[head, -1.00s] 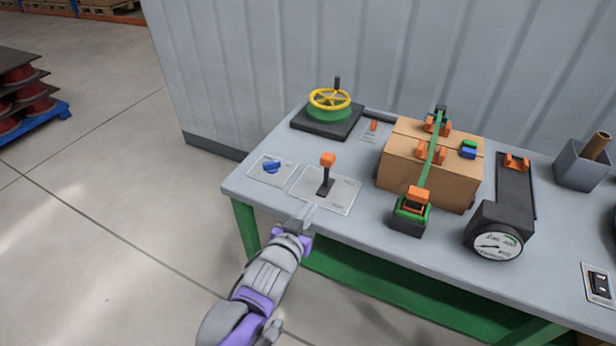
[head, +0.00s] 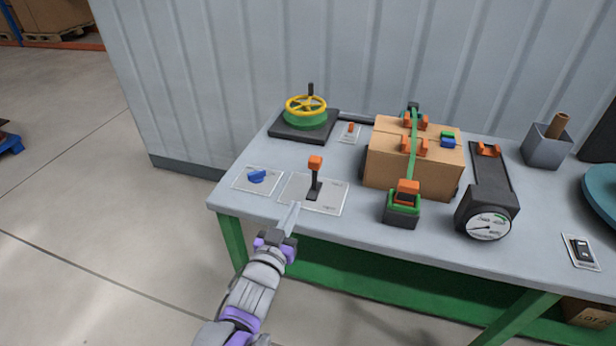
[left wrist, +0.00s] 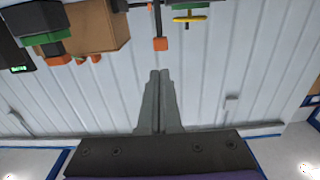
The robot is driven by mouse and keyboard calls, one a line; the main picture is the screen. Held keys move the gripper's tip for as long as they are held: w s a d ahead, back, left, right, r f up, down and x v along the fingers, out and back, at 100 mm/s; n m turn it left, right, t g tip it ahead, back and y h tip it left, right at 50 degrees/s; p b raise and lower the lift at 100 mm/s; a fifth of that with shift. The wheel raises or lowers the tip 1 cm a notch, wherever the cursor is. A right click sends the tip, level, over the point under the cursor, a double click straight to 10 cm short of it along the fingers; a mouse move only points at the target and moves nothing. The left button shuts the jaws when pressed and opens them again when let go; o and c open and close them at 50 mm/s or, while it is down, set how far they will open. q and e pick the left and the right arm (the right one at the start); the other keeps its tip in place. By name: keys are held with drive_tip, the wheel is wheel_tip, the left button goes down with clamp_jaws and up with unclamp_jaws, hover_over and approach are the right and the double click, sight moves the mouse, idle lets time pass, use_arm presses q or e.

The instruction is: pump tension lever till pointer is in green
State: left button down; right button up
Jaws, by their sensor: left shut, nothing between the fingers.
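An upright black lever with an orange knob (head: 315,163) stands on a pale plate (head: 330,198) at the table's front left; the knob also shows in the left wrist view (left wrist: 160,44). My left gripper (head: 293,208) is shut and empty, in front of the lever and apart from it; its fingertips (left wrist: 160,75) point toward the lever in the left wrist view. The round dial gauge (head: 489,226) has its pointer toward the lower left, away from the green mark at the upper right. A green strap (head: 413,150) runs over a carton to a green and orange ratchet (head: 403,207). My right gripper is out of view.
A blue knob (head: 257,177) is left of the lever. A yellow handwheel (head: 306,105) is behind it. The carton (head: 385,166) stands to its right. A rocker switch (head: 581,250) is at the front right, a grey holder (head: 546,146) behind.

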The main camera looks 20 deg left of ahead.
use_arm(q)
approach(317, 156)
drive_tip(key=w, duration=0.2)
drive_tip(key=w+f, duration=0.1)
drive_tip(key=w, duration=0.1)
drive_tip(key=shift+f, duration=0.1)
idle(0.5)
drive_tip(key=shift+w+r, duration=0.2)
drive_tip(key=shift+w, duration=0.45)
drive_tip(key=shift+w+r, duration=0.2)
drive_tip(key=shift+w, duration=0.45)
drive_tip(key=shift+w+d, duration=0.1)
drive_tip(key=shift+w, duration=1.8)
drive_tip(key=shift+r, duration=0.1)
drive_tip(key=shift+w, duration=0.1)
